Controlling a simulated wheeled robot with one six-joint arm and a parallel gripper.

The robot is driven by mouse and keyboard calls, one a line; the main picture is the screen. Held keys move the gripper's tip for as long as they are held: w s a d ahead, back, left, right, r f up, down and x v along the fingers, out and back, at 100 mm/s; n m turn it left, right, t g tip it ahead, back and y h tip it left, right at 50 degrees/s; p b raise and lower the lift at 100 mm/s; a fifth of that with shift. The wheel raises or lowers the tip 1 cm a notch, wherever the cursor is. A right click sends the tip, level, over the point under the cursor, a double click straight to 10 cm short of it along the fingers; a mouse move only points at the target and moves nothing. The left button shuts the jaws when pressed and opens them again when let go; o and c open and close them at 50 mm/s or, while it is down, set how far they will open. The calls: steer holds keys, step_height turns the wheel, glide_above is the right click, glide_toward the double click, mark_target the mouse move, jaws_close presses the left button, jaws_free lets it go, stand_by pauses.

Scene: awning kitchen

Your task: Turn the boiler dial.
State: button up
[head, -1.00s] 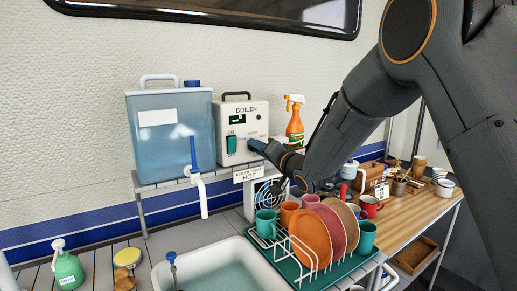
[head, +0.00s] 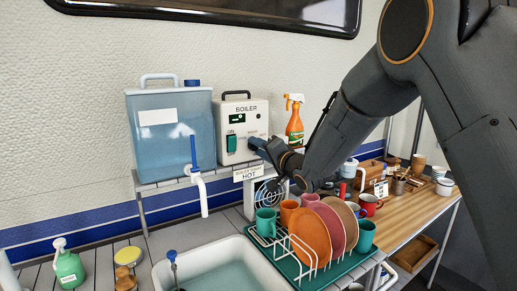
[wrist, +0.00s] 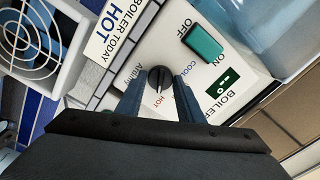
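The boiler (head: 241,112) is a white box with a black handle, a small green display and a green switch. Its dial (wrist: 160,77) is a round black knob on the front panel, with red HOT lettering and a COOL label around it. My gripper (wrist: 158,88) is open, with one blue-grey finger on each side of the dial and panel showing between. Whether a fingertip touches the knob, and where the knob points, I cannot tell. In the head view my gripper (head: 259,146) is at the lower right of the boiler front and hides the dial.
A blue water tank (head: 172,130) with a tap stands left of the boiler. An orange spray bottle (head: 295,121) stands to its right. A HOT sign (wrist: 117,28) hangs below the panel, near a fan (wrist: 33,38). A dish rack (head: 300,262) with plates sits below my arm.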

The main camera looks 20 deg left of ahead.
steer(key=o, duration=0.3)
steer(key=b+v, duration=0.2)
steer(key=v, duration=0.5)
steer(key=shift+s+d, duration=0.25)
steer(key=shift+s, duration=0.05)
steer(key=shift+a, duration=0.1)
